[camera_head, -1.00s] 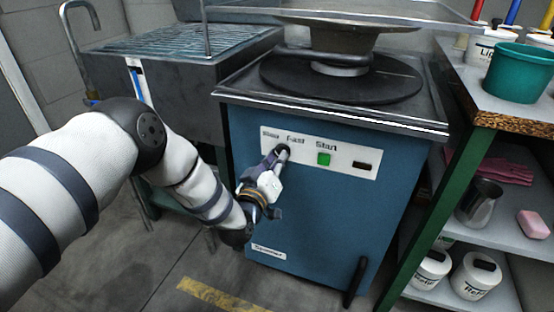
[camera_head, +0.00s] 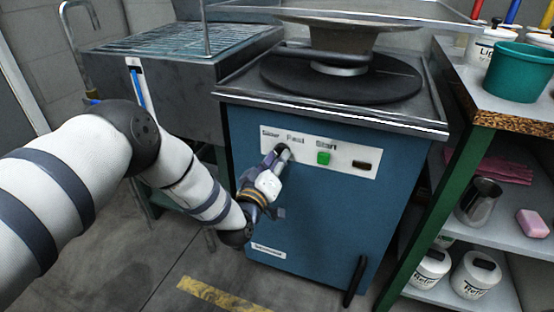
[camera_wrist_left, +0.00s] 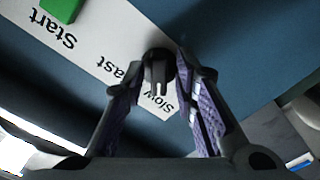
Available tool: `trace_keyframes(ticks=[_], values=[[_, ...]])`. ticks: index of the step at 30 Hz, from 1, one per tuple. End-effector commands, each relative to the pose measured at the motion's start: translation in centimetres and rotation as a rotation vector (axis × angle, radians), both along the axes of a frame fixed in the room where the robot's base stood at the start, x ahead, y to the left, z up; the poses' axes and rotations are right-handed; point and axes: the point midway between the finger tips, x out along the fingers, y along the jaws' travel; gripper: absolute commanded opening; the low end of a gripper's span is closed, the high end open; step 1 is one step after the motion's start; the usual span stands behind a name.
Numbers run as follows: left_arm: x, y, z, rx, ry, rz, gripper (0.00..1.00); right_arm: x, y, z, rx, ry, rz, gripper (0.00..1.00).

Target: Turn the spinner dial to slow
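The blue spinner cabinet (camera_head: 320,215) has a white panel (camera_head: 340,160) labelled Slow, Fast and Start. The black spinner dial (camera_wrist_left: 158,68) sits by the Slow and Fast labels, and its ridge points to the bottom of the left wrist view. In the head view the dial (camera_head: 284,148) is partly covered by my left gripper (camera_head: 277,156). In the left wrist view my left gripper (camera_wrist_left: 159,68) has one finger on each side of the dial. The fingers stand apart, with gaps beside the ridge; whether they touch the dial's rim is unclear. My right gripper is not in view.
A green Start button (camera_head: 323,158) and a dark switch (camera_head: 361,165) are right of the dial. The metal worktop (camera_head: 330,116) overhangs the panel. A shelf with a teal bucket (camera_head: 520,72) stands at right, a sink unit (camera_head: 185,95) at left.

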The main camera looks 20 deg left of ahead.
Motion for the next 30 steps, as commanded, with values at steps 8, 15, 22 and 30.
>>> trace_keyframes(ticks=[8, 15, 22, 30], values=[[0.0, 0.1, 0.2, 0.002, -0.005, 0.002, 0.33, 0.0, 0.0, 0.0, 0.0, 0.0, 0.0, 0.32], [-4.3, 0.2, 0.1, 0.0, 0.001, 0.001, 0.33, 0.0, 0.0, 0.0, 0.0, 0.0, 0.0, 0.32], [-10.0, 0.4, 0.2, 0.0, -0.001, 0.001, 0.33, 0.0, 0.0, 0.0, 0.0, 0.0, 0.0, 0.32], [-12.0, 0.5, 0.2, 0.001, -0.004, 0.002, 0.33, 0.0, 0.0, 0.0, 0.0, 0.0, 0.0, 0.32]])
